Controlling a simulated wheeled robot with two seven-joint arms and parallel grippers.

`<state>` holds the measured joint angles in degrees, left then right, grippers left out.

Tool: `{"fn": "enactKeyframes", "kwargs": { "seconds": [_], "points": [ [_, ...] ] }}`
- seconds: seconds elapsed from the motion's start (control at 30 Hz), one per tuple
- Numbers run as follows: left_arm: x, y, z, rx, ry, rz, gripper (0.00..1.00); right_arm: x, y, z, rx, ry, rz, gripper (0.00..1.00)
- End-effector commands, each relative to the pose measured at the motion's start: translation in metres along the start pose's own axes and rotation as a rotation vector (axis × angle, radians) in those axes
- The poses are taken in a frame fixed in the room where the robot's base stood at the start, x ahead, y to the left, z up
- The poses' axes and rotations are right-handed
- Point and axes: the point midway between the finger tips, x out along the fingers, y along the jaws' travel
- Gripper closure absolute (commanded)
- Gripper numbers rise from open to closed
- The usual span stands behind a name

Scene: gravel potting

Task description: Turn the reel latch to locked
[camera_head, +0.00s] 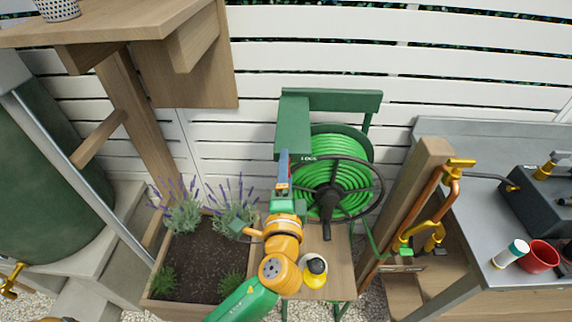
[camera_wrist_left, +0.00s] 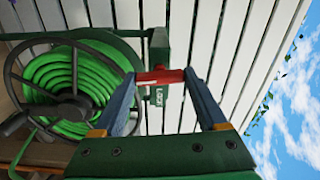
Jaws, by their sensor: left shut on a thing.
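The hose reel (camera_head: 328,170) stands against the white fence, with coiled green hose, a dark spoked wheel and a green frame. It also shows at the left of the left wrist view (camera_wrist_left: 75,80). The red reel latch (camera_wrist_left: 160,76) lies crosswise between the blue fingertips of my left gripper (camera_wrist_left: 160,78), which is shut on it. A small label that seems to read LOCK (camera_wrist_left: 159,97) is just below the latch. In the head view my left gripper (camera_head: 284,156) is at the reel's green bracket, and its fingers largely hide the latch. My right gripper is not in view.
A planter with lavender (camera_head: 195,258) is left of my arm. A wooden post with copper pipe (camera_head: 410,205) and a grey bench (camera_head: 480,150) with a red pot (camera_head: 540,255) are to the right.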

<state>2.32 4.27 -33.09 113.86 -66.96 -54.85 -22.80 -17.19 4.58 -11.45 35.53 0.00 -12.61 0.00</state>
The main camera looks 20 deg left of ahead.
Motion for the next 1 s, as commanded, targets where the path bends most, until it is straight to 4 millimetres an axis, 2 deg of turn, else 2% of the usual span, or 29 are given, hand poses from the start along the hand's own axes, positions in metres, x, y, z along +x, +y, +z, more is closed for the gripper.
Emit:
{"fn": "enactKeyframes", "kwargs": {
  "seconds": [0.3, 0.83, 0.87, 0.93, 1.0],
  "points": [
    [-0.0001, 0.0001, 0.0003, 0.106, -0.001, 0.002, 0.81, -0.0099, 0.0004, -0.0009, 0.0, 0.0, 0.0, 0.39],
    [0.0, 0.0007, 0.0003, 0.127, -0.001, 0.001, 0.81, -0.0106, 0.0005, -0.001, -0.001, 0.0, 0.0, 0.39],
    [0.0, 0.0007, 0.0003, 0.127, -0.001, 0.001, 0.22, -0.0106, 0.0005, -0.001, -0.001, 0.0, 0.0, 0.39],
    [0.0, 0.0006, 0.0003, 0.127, -0.001, 0.001, 0.04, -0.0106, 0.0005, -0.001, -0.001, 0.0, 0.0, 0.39],
    [0.0, 0.0005, 0.0002, 0.126, -0.001, 0.001, 0.0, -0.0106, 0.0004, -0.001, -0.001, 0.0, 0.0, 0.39]
  ]
}}
